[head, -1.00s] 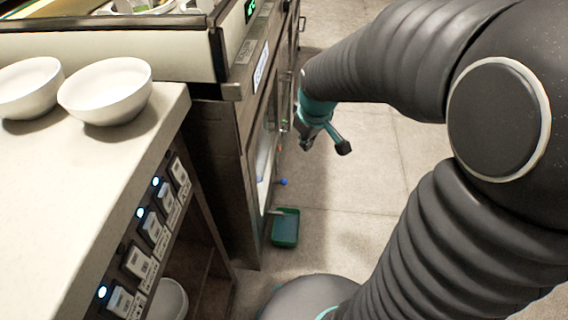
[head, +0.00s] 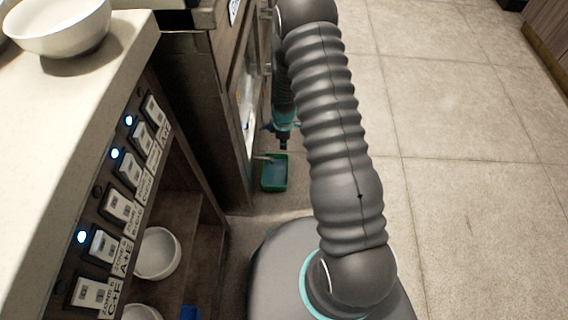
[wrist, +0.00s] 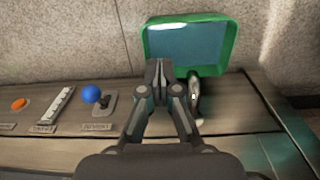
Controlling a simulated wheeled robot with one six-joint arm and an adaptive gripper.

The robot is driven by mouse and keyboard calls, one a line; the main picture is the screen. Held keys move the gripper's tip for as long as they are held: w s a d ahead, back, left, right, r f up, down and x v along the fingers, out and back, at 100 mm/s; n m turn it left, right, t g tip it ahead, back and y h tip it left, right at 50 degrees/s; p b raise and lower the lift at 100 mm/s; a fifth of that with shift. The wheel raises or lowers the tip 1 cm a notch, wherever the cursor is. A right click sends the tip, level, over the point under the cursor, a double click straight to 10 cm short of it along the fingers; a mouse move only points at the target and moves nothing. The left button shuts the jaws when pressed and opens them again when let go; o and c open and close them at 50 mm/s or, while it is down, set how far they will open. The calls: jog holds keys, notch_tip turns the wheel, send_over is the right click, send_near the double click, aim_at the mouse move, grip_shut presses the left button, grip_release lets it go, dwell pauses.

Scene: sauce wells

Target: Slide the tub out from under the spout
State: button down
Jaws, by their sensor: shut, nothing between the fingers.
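The green tub (head: 274,190) stands on the floor at the foot of the dark cabinet, with a flat blue-grey surface inside. In the wrist view the tub (wrist: 229,45) is just beyond my fingertips, its near side close to the cabinet panel. The spout (wrist: 194,94) sticks out from the panel to the tub's near edge, just right of my fingers; it also shows as a pale bar over the tub in the head view (head: 264,157). My gripper (wrist: 159,66) is shut and empty, pointing at the tub's near left corner. I cannot tell whether it touches the tub.
A blue ball-topped lever (wrist: 92,94) and an orange knob (wrist: 19,104) sit on the panel left of my gripper. A counter (head: 62,110) with a white bowl (head: 60,27) and switches stands at the left. Open tiled floor (head: 450,150) lies to the right.

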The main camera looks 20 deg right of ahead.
aim_at(285, 168)
jog(key=f, duration=0.8)
jog(key=f+b, duration=0.1)
jog(key=f, duration=0.3)
jog(key=shift+s+f, duration=0.25)
jog(key=shift+f, duration=0.1)
jog(key=shift+d, duration=0.1)
